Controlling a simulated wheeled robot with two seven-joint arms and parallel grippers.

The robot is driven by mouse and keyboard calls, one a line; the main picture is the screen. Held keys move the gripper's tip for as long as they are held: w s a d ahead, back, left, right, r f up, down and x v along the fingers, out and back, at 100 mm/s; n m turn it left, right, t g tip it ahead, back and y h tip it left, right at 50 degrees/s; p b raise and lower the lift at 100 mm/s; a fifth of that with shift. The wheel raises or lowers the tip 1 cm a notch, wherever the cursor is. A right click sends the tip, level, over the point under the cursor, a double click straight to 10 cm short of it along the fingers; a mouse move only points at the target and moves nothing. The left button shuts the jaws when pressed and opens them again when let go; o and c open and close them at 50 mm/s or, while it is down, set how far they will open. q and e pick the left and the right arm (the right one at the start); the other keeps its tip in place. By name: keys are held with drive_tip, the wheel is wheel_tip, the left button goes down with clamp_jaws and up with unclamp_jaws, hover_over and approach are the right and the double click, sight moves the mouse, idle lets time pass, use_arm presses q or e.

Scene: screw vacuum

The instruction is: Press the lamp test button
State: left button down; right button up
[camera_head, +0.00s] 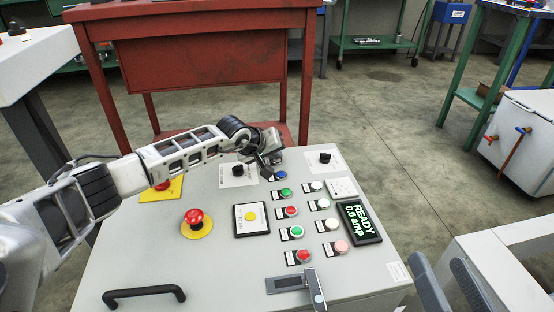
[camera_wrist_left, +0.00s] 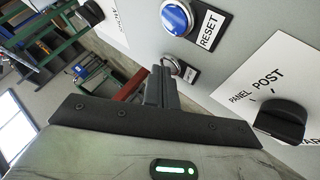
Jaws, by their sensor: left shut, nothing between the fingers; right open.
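The grey control panel (camera_head: 150,262) carries two columns of small round buttons, with a blue button (camera_head: 281,175) at the top. In the left wrist view the blue button (camera_wrist_left: 177,18) is labelled RESET. Most other labels are too small to read, so I cannot tell which is the lamp test button. My left gripper (camera_head: 267,170) is over the panel's upper part, just left of the blue button. In the left wrist view its shut, empty fingers (camera_wrist_left: 160,85) partly hide another small labelled button (camera_wrist_left: 174,65). My right gripper (camera_head: 441,262) is open at the lower right, beside the panel.
A black knob (camera_head: 238,170) and an emergency stop (camera_head: 195,217) stand on the panel. A yellow button (camera_head: 251,215) sits in a black frame. A lit display (camera_head: 360,222) reads READY 0.0 amp. A red table (camera_head: 200,60) stands behind; a black handle (camera_head: 144,294) is in front.

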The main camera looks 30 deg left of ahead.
use_arm(q)
drive_tip(key=shift+r+p, duration=0.55)
drive_tip(key=shift+r, duration=0.25)
wheel_tip(320, 180, up, 5)
drive_tip(key=p, duration=0.3)
idle(0.8)
